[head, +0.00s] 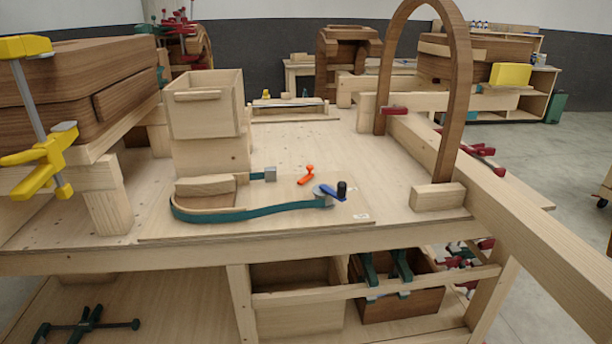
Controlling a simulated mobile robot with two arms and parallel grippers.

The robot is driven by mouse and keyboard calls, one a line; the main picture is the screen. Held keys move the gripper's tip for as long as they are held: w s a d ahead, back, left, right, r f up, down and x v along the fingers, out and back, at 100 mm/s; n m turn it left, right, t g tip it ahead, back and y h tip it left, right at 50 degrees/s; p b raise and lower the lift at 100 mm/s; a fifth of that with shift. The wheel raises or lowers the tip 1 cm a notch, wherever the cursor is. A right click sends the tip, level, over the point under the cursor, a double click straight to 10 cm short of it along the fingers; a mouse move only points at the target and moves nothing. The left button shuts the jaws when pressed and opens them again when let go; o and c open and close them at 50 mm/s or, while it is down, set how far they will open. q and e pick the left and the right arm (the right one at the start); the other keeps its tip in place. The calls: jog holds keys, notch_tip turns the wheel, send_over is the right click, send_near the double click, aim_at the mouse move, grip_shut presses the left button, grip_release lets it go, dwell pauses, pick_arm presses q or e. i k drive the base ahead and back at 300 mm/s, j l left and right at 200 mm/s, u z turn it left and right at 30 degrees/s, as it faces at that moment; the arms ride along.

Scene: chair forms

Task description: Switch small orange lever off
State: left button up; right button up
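The small orange lever (306,175) stands on a thin light wooden board (280,219) on the workbench top. It has a rounded knob at its upper right and a foot reaching down to the left. I cannot tell from this view whether it is in its on or off position. Just right of it and nearer to me is a blue lever (331,193) with a black knob, at the end of a teal band (250,213). Neither of my grippers is in view.
A wooden box (203,103) stands left behind the board. A curved wooden arch (459,90) and long beam (520,220) stand right. A yellow clamp (40,160) holds dark wood at far left. The bench top (335,145) behind the orange lever is clear.

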aim_at(309, 167)
jog(key=i+l+z, duration=0.15)
jog(key=i, duration=0.45)
jog(key=i+z, duration=0.15)
jog(key=i, duration=0.45)
